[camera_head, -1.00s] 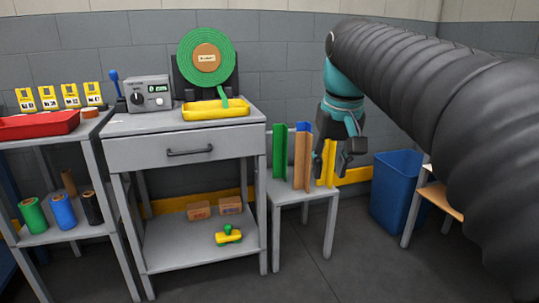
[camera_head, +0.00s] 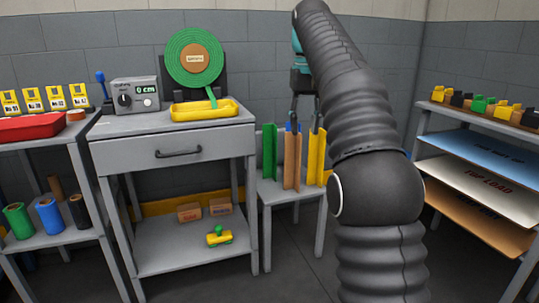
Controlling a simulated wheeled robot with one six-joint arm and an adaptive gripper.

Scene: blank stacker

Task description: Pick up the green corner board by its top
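The green corner board (camera_head: 269,152) stands upright at the left of a small grey stand (camera_head: 266,186). To its right stand a brown corner board (camera_head: 291,162) and a yellow one (camera_head: 317,158). A blue one stands mostly hidden behind the brown one. My gripper (camera_head: 305,117) points down near the tops of the brown and yellow boards, to the right of the green board. Its two dark fingers are apart, with nothing seen between them. My arm partly covers the wrist, and whether the fingers touch a board cannot be told.
A grey drawer table (camera_head: 175,148) at the left holds a green strap roll (camera_head: 194,58), a yellow tray (camera_head: 204,110) and a control box (camera_head: 135,95). A shelf of coloured sheets (camera_head: 480,175) stands at the right. The space above the green board is clear.

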